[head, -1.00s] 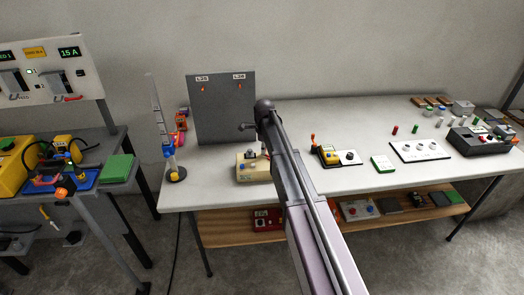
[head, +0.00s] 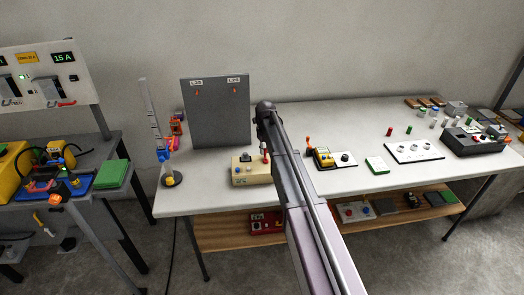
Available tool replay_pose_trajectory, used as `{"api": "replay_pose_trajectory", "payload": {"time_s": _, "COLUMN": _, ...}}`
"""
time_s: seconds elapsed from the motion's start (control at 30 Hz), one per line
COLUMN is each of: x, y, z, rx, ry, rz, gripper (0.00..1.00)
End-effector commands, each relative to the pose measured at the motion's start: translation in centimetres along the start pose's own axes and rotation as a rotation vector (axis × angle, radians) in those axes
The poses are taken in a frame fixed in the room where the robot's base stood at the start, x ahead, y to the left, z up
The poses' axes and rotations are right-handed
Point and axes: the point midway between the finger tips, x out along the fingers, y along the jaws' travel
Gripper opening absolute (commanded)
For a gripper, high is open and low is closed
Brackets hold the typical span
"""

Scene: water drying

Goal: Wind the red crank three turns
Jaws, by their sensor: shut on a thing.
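A small upright piece with a red knob (head: 264,147) shows at the right end of a beige box (head: 250,171) on the white table, right beside my arm. It may be the red crank, but it is too small to be sure. The box has a dark part on top and yellow and blue knobs on its front. My arm rises from the bottom of the head view and ends by the box. My gripper does not show; it is hidden behind the arm, so its hold on anything cannot be seen.
A grey upright panel (head: 215,112) stands behind the box.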

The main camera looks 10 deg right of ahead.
Motion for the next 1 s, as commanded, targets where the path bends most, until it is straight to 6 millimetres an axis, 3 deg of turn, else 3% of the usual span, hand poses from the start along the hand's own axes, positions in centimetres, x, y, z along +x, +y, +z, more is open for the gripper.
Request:
{"api": "replay_pose_trajectory", "payload": {"time_s": 0.3, "x": 0.03, "y": -0.41, "z": -0.40, "rx": 0.139, "ry": 0.004, "rz": 0.000, "gripper": 0.00}}
{"api": "replay_pose_trajectory", "payload": {"time_s": 0.8, "x": 0.03, "y": -0.42, "z": -0.44, "rx": 0.159, "ry": 0.004, "rz": 0.000, "gripper": 0.00}}
{"api": "replay_pose_trajectory", "payload": {"time_s": 0.83, "x": 0.03, "y": -0.41, "z": -0.44, "rx": 0.159, "ry": 0.004, "rz": 0.000, "gripper": 0.32}}
{"api": "replay_pose_trajectory", "payload": {"time_s": 0.9, "x": 0.03, "y": -0.41, "z": -0.42, "rx": 0.159, "ry": 0.004, "rz": 0.000, "gripper": 0.53}}
{"api": "replay_pose_trajectory", "payload": {"time_s": 0.93, "x": 0.03, "y": -0.42, "z": -0.40, "rx": 0.159, "ry": 0.004, "rz": 0.000, "gripper": 0.58}}
{"api": "replay_pose_trajectory", "payload": {"time_s": 1.0, "x": 0.03, "y": -0.42, "z": -0.38, "rx": 0.159, "ry": 0.003, "rz": 0.000, "gripper": 0.58}}
